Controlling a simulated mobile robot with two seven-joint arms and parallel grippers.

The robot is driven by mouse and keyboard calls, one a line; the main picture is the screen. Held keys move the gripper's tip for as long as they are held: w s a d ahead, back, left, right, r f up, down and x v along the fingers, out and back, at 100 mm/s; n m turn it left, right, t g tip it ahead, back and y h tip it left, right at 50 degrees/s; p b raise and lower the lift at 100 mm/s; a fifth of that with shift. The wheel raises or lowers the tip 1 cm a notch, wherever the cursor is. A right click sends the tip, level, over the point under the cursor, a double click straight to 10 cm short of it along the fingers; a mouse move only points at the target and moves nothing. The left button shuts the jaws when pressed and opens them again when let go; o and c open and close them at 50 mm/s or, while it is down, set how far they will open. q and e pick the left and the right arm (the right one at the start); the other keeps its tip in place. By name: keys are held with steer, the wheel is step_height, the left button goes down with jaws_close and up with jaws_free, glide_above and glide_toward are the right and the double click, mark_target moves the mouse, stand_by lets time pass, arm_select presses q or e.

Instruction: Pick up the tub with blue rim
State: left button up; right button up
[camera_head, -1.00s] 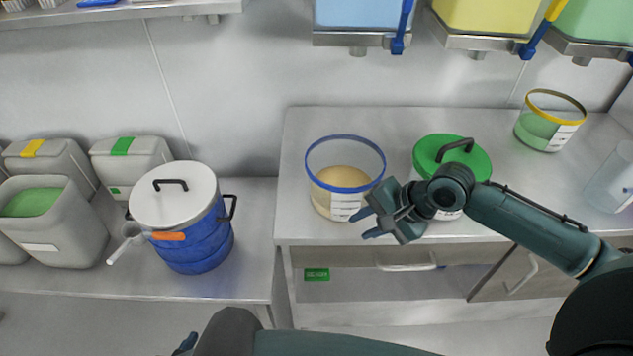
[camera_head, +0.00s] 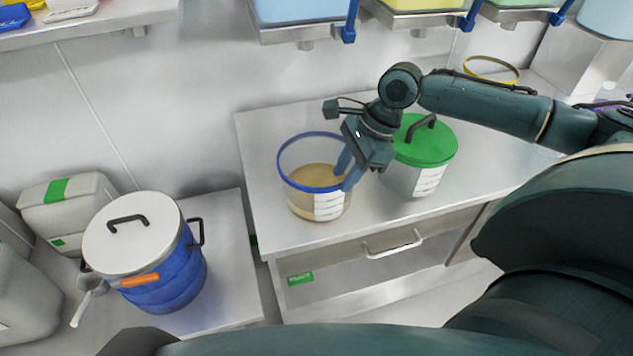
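The tub with blue rim (camera_head: 318,206) stands upright on the steel counter, clear-walled, with tan powder inside and a white label on its front. My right gripper (camera_head: 348,170) points down at the right side of its rim. Its two blue fingers look parted, one close to the rim's inner side and one near the outside; whether they touch the rim I cannot tell. The gripper hides the right part of the rim. My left gripper is out of view; only dark parts of my own body show along the bottom edge.
A white tub with a green lid (camera_head: 423,145) stands just right of my gripper. A yellow-rimmed tub (camera_head: 491,69) is behind my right arm. A blue drum with a white lid (camera_head: 172,276) stands on the lower surface at left. Hoppers (camera_head: 300,10) hang above the counter (camera_head: 262,134).

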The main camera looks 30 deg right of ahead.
mark_target(329, 202)
steer(key=x, duration=0.7)
steer(key=shift+w+a+f, duration=0.1)
steer(key=shift+a+f, duration=0.05)
steer(key=shift+f, duration=0.2)
jaws_close()
steer(key=shift+r, duration=0.1)
stand_by(1.0)
